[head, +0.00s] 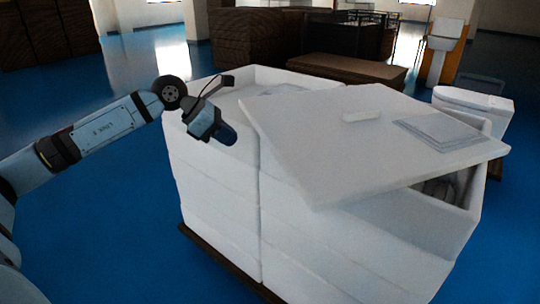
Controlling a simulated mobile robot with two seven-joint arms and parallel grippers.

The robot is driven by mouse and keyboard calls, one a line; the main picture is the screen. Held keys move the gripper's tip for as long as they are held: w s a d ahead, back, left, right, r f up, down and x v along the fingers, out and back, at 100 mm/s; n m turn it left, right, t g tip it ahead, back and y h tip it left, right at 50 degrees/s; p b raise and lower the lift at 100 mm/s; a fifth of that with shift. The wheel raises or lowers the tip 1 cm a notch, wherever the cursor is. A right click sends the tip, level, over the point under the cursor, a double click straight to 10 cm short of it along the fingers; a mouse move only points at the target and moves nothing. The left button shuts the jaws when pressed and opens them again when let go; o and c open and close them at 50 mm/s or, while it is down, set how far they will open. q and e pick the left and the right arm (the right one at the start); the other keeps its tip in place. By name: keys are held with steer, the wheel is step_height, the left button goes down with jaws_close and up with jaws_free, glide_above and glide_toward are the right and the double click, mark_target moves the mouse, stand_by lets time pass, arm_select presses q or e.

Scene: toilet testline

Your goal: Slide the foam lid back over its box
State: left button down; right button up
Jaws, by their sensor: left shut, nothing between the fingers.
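The white foam lid (365,135) is a flat slab with a small raised block and a grey rectangular panel on top. It lies tilted and askew over the right part of the white foam box (215,195). Its front edge and right corner overhang the box, leaving an opening at the right and a gap at the back left. My left gripper (226,134) is shut and empty at the box's left top edge, apart from the lid. I cannot tell if it touches the box. My right gripper is not in view.
The box stands on a dark pallet (225,262). A white toilet (473,104) stands behind it at the right. Brown stacks (258,40) and a brown low platform (345,68) are at the back. The blue floor (110,215) is clear at the left.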

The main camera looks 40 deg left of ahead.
mark_target(320, 153)
arm_select(q)
steer(key=p+x, duration=0.1)
steer(key=x, duration=0.2)
steer(key=r+p+x, duration=0.1)
steer(key=x, duration=0.3)
steer(key=w+d+x, duration=0.1)
steer(key=x, duration=0.2)
steer(key=shift+w+d+r+p, duration=0.15)
steer(key=shift+d+p, duration=0.1)
steer(key=shift+p, duration=0.15)
steer(key=shift+w+d, duration=0.45)
steer(key=w+d+b, duration=0.1)
steer(key=w+d, duration=0.3)
steer(key=w+d+b, duration=0.1)
steer(key=w+d, duration=0.3)
steer(key=d, duration=0.1)
steer(key=shift+w+f, duration=0.25)
steer(key=shift+w, duration=0.1)
steer(key=shift+a+b, duration=0.15)
steer(key=shift+b, duration=0.15)
